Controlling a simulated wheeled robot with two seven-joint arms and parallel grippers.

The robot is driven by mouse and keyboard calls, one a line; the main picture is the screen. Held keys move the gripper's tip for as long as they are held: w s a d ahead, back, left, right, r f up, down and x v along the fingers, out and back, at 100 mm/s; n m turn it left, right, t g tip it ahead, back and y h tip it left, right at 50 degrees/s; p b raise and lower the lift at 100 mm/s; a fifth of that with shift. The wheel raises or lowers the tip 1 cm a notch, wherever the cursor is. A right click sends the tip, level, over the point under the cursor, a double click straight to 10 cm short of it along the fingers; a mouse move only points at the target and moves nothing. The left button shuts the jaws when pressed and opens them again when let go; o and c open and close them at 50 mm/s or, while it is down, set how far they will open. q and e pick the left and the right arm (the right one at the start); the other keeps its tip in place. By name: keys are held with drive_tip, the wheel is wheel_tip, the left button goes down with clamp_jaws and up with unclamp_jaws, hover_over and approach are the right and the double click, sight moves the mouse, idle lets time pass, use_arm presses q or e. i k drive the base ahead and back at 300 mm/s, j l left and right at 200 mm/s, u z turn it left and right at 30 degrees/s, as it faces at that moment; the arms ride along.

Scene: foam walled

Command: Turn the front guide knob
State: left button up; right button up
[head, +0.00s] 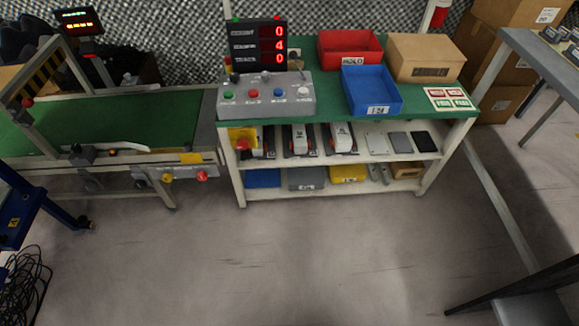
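A conveyor with a green belt (45,128) stands at the left. Along its front edge runs a pale guide rail (140,152). A small dark knob-like part (76,149) sits on this front side, with a dark block (88,155) beside it. They are too small for me to tell which is the front guide knob or how it is turned. Neither of my grippers is in view, and nothing touches the conveyor.
A bench with a green top (320,104) carries a control box (265,95), a red bin (349,48) and a blue bin (371,90). A blue frame (22,200) stands at the left edge. A dark piece of furniture (530,295) is at bottom right. The floor (280,260) between is clear.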

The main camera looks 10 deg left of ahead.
sight(76, 147)
drive_tip(key=l+u, duration=0.25)
drive_tip(key=l, duration=0.15)
drive_tip(key=l+u, duration=0.35)
drive_tip(key=u, duration=1.35)
drive_tip(key=z, duration=2.1)
drive_tip(key=i+j+u, duration=0.25)
drive_tip(key=j, duration=0.15)
drive_tip(key=i+j+u, duration=0.2)
drive_tip(key=j, duration=0.2)
